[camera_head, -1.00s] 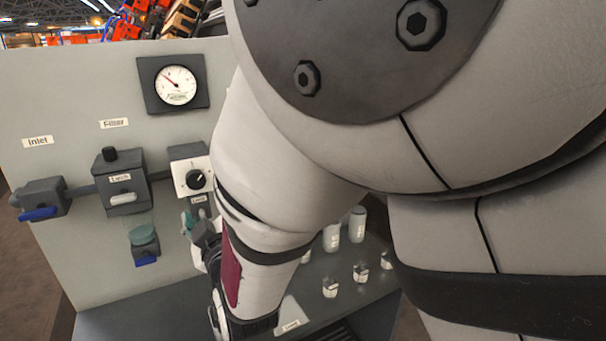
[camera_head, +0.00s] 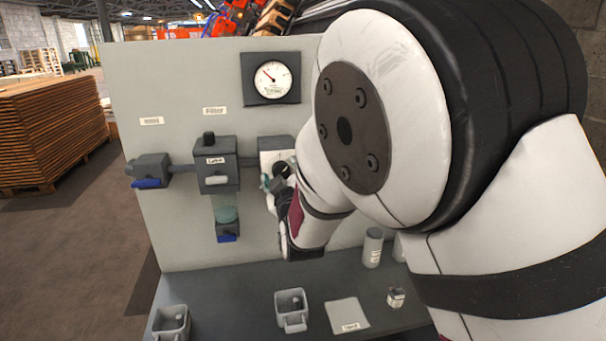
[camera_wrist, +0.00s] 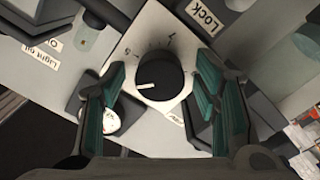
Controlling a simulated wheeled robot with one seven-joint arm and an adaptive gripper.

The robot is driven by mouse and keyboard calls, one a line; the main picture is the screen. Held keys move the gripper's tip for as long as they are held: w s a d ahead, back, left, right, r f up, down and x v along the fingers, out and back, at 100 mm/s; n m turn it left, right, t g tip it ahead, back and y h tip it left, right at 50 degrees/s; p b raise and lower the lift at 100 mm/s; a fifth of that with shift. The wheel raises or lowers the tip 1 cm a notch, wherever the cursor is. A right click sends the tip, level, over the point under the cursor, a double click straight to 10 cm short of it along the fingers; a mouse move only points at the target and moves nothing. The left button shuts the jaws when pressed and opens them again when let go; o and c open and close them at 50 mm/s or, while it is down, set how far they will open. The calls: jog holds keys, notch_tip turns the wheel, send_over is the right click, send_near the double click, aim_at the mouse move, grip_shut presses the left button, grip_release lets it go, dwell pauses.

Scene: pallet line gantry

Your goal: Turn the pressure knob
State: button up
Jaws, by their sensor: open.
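The pressure knob is a round black knob (camera_wrist: 160,80) with a white pointer line, on a white square dial plate (camera_wrist: 150,42) with printed marks. In the wrist view my gripper (camera_wrist: 160,95) is open, with one green-padded finger on each side of the knob. I cannot tell whether either finger touches it. In the head view my gripper (camera_head: 275,184) is at the white plate (camera_head: 270,158), and my arm covers much of the plate's right side. A round gauge (camera_head: 272,79) with a red needle is on the panel above.
A filter unit (camera_head: 216,170) and an inlet valve with a blue handle (camera_head: 150,172) are on the grey panel (camera_head: 190,85) to the left. Open grey bins (camera_head: 291,308) and a white bottle (camera_head: 373,247) stand on the bench below.

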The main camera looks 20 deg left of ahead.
jog(key=c, duration=1.1)
jog(key=shift+c, duration=0.2)
jog(key=m+b, duration=0.1)
jog(key=m, duration=0.2)
jog(key=shift+f, duration=0.1)
jog(key=m+b, duration=0.2)
jog(key=m, duration=0.2)
jog(key=shift+b, duration=0.35)
jog(key=m+b, duration=0.3)
jog(key=m, duration=0.2)
jog(key=shift+m+b, duration=1.5)
jog(key=shift+m, duration=0.3)
